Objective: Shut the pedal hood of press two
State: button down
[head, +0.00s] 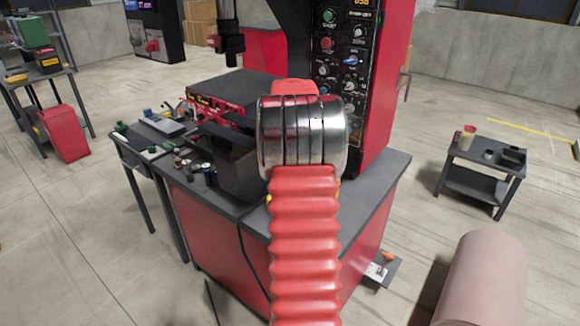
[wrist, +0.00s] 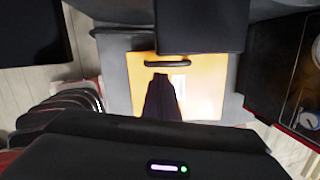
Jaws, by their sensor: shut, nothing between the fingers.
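In the wrist view my gripper (wrist: 161,80) is a dark, narrow, closed pair of fingers, empty. Its tips overlap an orange-yellow panel (wrist: 205,100) with a black bar handle (wrist: 168,64) along its upper edge. The tips appear just below the handle; I cannot tell whether they touch. The panel may be the pedal hood, but no label confirms this. In the head view a red press (head: 395,85) with a black control panel stands on a red cabinet. My arm covers its middle, and my gripper is hidden there. A small grey item with orange and white (head: 380,268) lies by the cabinet's foot.
The grey cabinet top (head: 385,180) carries a dark box (head: 235,165) and small parts. A side table (head: 165,130) with tools adjoins it at left. A low table (head: 485,170) stands at right, with a pinkish cylinder (head: 485,280) nearer. Open floor lies between them.

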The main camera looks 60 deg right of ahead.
jog(key=shift+w+d+f, duration=0.1)
jog(key=shift+w+f, duration=0.2)
jog(key=shift+w, duration=0.2)
jog(key=shift+w+f, duration=0.3)
jog(key=shift+w, duration=0.2)
jog(key=shift+r, duration=0.1)
jog(key=v, duration=1.3)
jog(key=shift+r, duration=0.25)
